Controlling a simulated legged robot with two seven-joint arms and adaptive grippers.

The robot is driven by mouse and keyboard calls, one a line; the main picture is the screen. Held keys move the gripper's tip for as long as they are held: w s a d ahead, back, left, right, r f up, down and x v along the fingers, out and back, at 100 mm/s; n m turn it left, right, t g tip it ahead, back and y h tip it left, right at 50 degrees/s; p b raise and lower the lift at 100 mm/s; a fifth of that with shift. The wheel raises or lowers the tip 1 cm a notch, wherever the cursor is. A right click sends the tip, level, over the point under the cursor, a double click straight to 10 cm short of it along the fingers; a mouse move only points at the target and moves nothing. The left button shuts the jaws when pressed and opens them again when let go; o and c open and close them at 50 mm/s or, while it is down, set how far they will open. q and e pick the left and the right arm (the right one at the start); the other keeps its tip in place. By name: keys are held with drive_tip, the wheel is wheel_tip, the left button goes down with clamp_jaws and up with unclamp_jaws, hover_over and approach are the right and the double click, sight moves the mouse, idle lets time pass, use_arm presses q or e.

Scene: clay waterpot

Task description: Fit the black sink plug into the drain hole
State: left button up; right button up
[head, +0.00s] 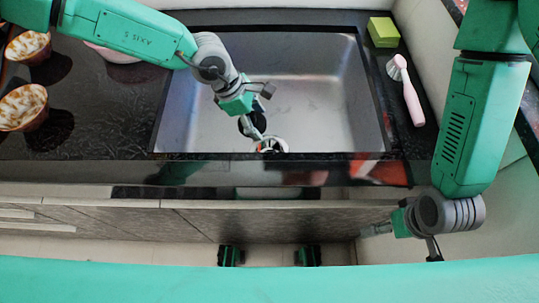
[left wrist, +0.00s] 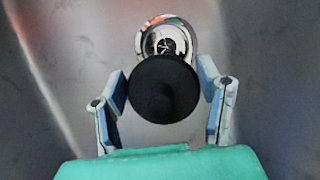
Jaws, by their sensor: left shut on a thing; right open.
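The black sink plug (left wrist: 162,88) is held between the fingers of my left gripper (left wrist: 165,95) in the left wrist view. In the head view the plug (head: 252,124) shows as a dark disc by my left gripper (head: 254,128), low inside the sink. The drain hole (left wrist: 166,42) has a shiny metal rim and lies just beyond the plug, which covers part of it. In the head view the drain (head: 272,146) is near the sink's front edge, partly hidden by the gripper. My right gripper (head: 405,232) is open and empty, away from the sink.
The steel sink (head: 330,100) is otherwise empty, with walls around my left gripper. A green and yellow sponge (head: 383,32) and a pink brush (head: 408,92) lie on the right of the counter. Patterned bowls (head: 22,107) stand at the left.

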use_arm(q)
drive_tip(key=d+f+n, duration=0.2)
drive_tip(key=d, duration=0.2)
drive_tip(key=t+b, duration=0.1)
drive_tip(key=b, duration=0.1)
hover_over(274, 146)
drive_tip(key=s, duration=0.3)
wheel_tip(274, 146, down, 10)
drive_tip(key=shift+r, duration=0.2)
